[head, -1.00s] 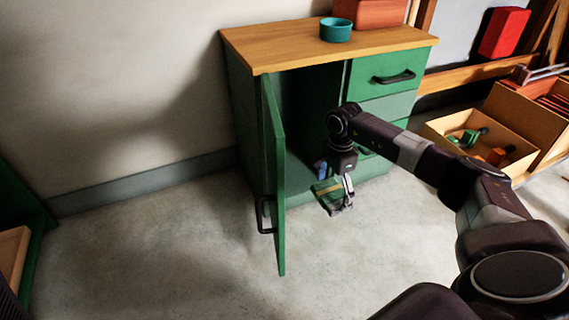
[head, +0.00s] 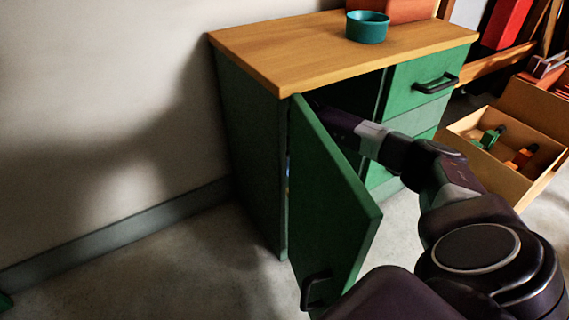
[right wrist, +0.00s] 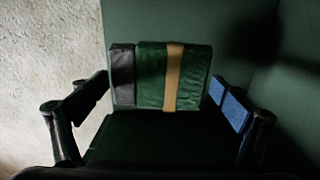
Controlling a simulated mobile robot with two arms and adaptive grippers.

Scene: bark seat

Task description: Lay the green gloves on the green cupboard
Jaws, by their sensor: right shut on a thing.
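The green cupboard (head: 250,150) stands against the wall with a wooden top, and its left door (head: 330,200) is swung open. My right arm reaches in behind that door, and the door hides the right gripper in the head view. In the right wrist view my right gripper (right wrist: 160,86) is shut on the green gloves (right wrist: 150,76), a folded dark green bundle with a tan band and a grey end part. The gloves are inside the cupboard, by its dark green inner walls; I cannot tell whether they touch a surface. My left gripper is not in view.
A teal bowl (head: 367,27) and a reddish-brown box (head: 398,10) stand on the cupboard top; its left part is bare. A cardboard box (head: 500,158) with green and orange items sits on the floor at right. Pale floor shows left of the wrist view.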

